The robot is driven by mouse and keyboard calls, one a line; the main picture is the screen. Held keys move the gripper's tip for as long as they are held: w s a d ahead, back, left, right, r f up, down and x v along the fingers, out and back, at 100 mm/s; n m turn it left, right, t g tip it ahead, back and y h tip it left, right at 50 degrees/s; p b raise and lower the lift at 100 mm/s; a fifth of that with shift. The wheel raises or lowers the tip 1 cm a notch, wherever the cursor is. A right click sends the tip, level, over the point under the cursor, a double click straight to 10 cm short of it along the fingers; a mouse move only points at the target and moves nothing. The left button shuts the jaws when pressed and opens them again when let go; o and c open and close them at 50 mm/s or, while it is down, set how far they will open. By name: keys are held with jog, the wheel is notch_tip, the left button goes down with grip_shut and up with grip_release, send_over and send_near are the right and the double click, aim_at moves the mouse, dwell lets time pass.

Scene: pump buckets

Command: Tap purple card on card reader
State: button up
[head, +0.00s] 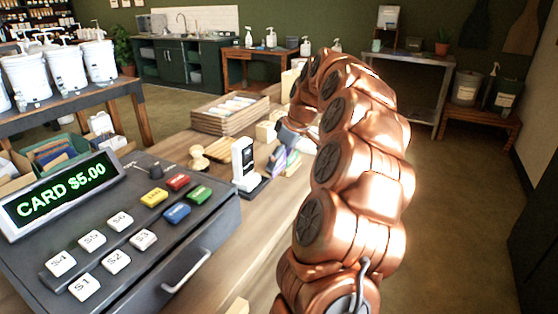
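The card reader (243,158) is a white upright unit on a dark base, on the wooden counter to the right of the cash register. Just right of it are several thin upright coloured cards; a purple one (278,161) shows among them, close to a green one. My copper arm rises on the right and curls down over the counter behind these cards. My gripper (290,136) is near the cards, mostly hidden by my arm. Its fingers are too small and covered to show whether they are open or hold anything.
The dark cash register (165,215) fills the near left, with its display (62,193) reading "CARD $5.00". A wooden stamp (199,158) and a wooden tray (230,114) stand beyond it. White pump buckets (62,68) are on a table at left. Open floor lies right.

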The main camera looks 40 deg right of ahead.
jog(key=shift+s+a+b, duration=0.6)
jog(key=shift+s+a, duration=0.45)
jog(key=shift+s, duration=0.1)
jog(key=shift+s+a+r, duration=0.15)
jog(key=shift+s+r, duration=0.05)
jog(key=w+a+p+v, duration=0.1)
jog(key=p+v, duration=0.7)
jog(key=p, duration=0.4)
jog(key=shift+a+r, duration=0.35)
jog(key=shift+a, duration=0.05)
jog(key=shift+w+f, duration=0.1)
jog(key=shift+w, duration=0.1)
jog(key=p, duration=0.4)
send_over(275, 175)
jog(key=w+a, duration=0.2)
jog(key=shift+f, duration=1.4)
jog(key=shift+w+a+f, duration=0.1)
jog(key=shift+w+a, duration=0.15)
jog(key=shift+w, duration=0.45)
jog(key=shift+w+a+f, duration=0.1)
jog(key=shift+w+a, duration=0.15)
jog(key=shift+w, duration=0.4)
